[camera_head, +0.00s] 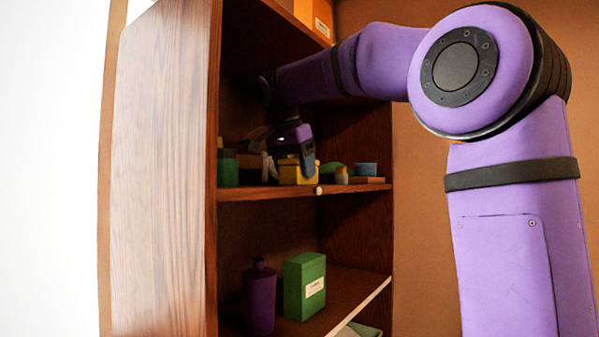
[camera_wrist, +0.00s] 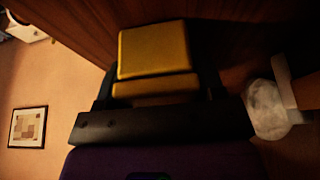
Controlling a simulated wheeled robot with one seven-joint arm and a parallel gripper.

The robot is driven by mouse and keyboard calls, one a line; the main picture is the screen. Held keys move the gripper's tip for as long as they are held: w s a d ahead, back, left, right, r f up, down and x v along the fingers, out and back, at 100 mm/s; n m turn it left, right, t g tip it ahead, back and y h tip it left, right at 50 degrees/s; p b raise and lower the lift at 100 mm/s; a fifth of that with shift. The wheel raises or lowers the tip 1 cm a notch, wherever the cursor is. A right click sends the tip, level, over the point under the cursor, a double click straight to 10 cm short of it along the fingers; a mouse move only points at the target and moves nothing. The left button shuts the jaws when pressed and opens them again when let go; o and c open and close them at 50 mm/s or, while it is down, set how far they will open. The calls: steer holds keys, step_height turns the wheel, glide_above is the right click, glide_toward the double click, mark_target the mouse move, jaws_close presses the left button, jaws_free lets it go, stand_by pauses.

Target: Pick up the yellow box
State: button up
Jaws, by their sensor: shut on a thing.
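The yellow box (camera_head: 291,174) sits on the upper open shelf of the wooden cabinet, near its front edge. My gripper (camera_head: 307,170) reaches down from above and is shut on the box. In the wrist view the yellow box (camera_wrist: 153,50) lies between the two dark fingers of my gripper (camera_wrist: 155,88). In the head view my gripper hides part of the box, and I cannot tell whether it is lifted clear of the shelf.
A green container (camera_head: 227,168) stands left on the same shelf (camera_head: 265,191). A blue item (camera_head: 366,169) and small things stand right. Below are a purple bottle (camera_head: 259,297) and a green box (camera_head: 304,286). A whitish object (camera_wrist: 268,112) is close beside my gripper.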

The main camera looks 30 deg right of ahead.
steer(key=shift+r, duration=2.05)
